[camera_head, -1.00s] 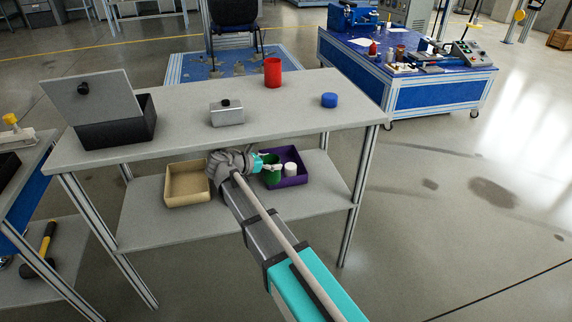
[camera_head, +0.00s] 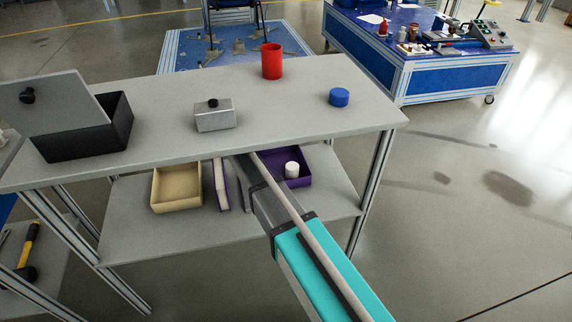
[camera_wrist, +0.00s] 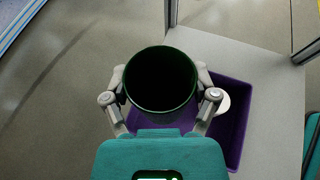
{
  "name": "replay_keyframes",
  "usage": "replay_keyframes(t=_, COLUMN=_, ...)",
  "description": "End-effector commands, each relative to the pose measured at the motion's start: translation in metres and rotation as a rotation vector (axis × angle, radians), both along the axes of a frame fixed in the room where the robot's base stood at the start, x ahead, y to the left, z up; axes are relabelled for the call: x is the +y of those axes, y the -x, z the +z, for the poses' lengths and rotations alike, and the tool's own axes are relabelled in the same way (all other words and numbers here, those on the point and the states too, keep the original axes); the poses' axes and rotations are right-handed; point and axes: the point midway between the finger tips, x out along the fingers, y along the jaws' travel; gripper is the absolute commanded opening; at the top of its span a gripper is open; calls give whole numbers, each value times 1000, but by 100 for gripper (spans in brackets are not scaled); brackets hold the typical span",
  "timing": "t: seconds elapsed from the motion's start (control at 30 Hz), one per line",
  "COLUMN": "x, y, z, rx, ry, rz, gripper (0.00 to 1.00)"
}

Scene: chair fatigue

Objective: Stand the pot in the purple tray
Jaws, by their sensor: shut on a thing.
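The dark green pot (camera_wrist: 160,85) is in the wrist view, its round open mouth facing the camera. My gripper (camera_wrist: 160,78) is shut on it, one finger on each side. The purple tray (camera_wrist: 240,100) shows behind and right of the pot; I cannot tell whether the pot touches it. In the head view the purple tray (camera_head: 305,163) is on the lower shelf, partly covered by my arm. The pot and gripper are hidden there.
A white cylinder (camera_head: 292,169) stands in the purple tray. A beige tray (camera_head: 176,190) and an upright pale panel with a purple edge (camera_head: 220,185) are to its left. The grey tabletop (camera_head: 270,110) overhangs the shelf, carrying a red cup (camera_head: 271,62) and a silver box (camera_head: 214,118).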

Motion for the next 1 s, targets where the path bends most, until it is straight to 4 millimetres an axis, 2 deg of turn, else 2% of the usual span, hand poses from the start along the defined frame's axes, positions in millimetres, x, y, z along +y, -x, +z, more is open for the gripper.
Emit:
replay_keyframes(t=0.53, x=-8, y=-4, z=-4, rx=0, ry=0, rz=-11, gripper=27)
replay_keyframes(t=1.0, x=-9, y=-4, z=-45, rx=0, ry=0, rz=-12, gripper=27)
